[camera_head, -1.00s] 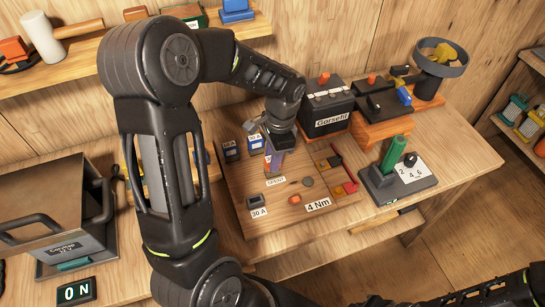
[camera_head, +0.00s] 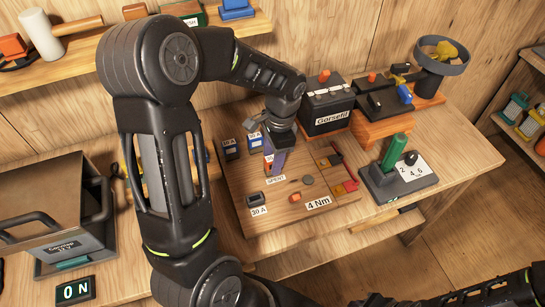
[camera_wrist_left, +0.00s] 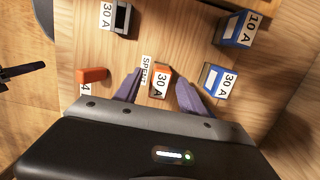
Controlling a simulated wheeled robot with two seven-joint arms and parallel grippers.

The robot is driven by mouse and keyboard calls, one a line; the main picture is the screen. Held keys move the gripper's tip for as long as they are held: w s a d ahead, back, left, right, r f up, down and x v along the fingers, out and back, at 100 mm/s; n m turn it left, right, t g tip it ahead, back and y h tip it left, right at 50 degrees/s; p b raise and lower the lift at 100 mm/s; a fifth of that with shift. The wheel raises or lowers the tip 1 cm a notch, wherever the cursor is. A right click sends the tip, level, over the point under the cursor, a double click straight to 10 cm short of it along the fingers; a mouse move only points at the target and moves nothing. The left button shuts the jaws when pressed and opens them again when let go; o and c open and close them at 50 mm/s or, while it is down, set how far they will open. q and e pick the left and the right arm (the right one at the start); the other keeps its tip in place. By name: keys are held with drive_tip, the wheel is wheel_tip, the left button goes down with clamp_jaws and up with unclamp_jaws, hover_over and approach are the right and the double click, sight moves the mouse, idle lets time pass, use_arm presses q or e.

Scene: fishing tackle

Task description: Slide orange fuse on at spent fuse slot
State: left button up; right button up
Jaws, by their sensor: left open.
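The orange fuse (camera_wrist_left: 160,81), with a 30 A label on its face, stands beside the SPENT label (camera_wrist_left: 147,70) on the wooden board. It also shows in the head view (camera_head: 268,158), partly hidden by my left gripper. My left gripper (camera_head: 273,164) points down over it. In the left wrist view, the purple fingertips of the gripper (camera_wrist_left: 159,84) are open on both sides of the fuse, with gaps of bare board. The slot itself is hidden under the fuse, so I cannot tell how deep it sits. My right gripper cannot be made out clearly.
Blue 10 A (camera_wrist_left: 236,29) and 30 A (camera_wrist_left: 216,80) boxes and a dark 30 A holder (camera_wrist_left: 121,17) stand nearby. A small orange piece (camera_head: 295,198) lies by the 4 Nm label (camera_head: 318,202). A black battery (camera_head: 327,107) stands behind, right of my gripper.

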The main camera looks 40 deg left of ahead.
use_arm(q)
drive_tip(key=r, duration=0.7)
drive_tip(key=shift+w+d+r+b, duration=0.2)
drive_tip(key=shift+w+d+b, duration=0.1)
drive_tip(key=shift+w+b, duration=0.1)
drive_tip(key=shift+f, duration=0.1)
idle(0.4)
